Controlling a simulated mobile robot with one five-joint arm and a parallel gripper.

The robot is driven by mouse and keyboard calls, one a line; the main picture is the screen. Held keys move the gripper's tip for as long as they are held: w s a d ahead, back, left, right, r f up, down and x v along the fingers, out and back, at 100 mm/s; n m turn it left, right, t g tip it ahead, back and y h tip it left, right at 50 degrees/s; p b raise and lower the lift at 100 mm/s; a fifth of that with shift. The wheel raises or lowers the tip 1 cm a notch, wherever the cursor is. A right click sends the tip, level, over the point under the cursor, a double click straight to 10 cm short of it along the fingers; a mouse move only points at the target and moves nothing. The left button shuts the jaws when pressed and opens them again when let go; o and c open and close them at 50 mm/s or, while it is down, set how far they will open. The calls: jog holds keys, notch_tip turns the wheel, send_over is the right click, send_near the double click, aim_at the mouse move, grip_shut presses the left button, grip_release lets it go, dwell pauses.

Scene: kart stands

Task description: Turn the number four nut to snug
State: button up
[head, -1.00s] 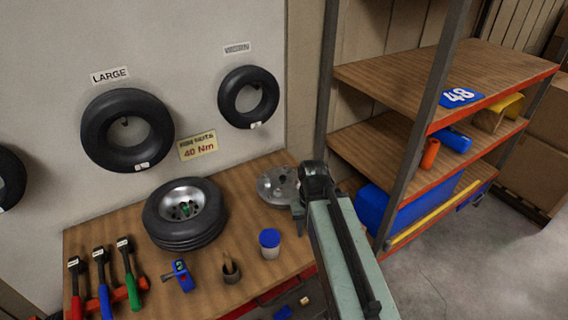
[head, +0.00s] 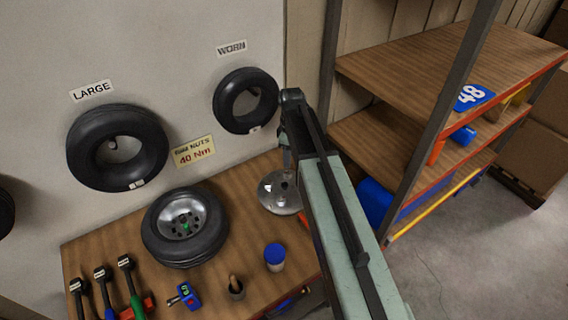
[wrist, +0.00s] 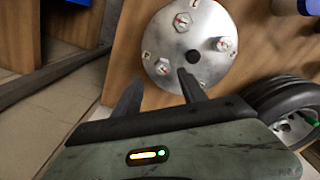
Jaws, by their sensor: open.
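A round silver metal plate (wrist: 205,75) lies on the wooden bench, with several nuts around a dark centre hub (wrist: 192,57). Small red marks show by the nuts, too small to read, so I cannot tell which nut is number four. The plate also shows in the head view (head: 276,200), near the bench's right end. My gripper (wrist: 160,92) is open, its two dark fingers apart and empty. Its fingertips overlap the plate's near edge in the wrist view; I cannot tell the height. In the head view, my arm end hangs above the plate's back edge.
A wheel with a tyre (head: 160,240) lies left of the plate. A blue-lidded cup (head: 275,262), a brown-topped pot (head: 236,290) and several coloured-handled tools stand along the front. A shelf rack (head: 430,95) rises at right, close to my arm. Tyres hang on the wall.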

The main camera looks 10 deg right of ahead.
aim_at(288, 172)
jog(key=f+b, duration=0.7)
jog(key=f, duration=0.1)
jog(key=shift+a+b, duration=0.35)
jog(key=shift+b, duration=0.05)
jog(key=shift+r, duration=0.1)
grip_shut()
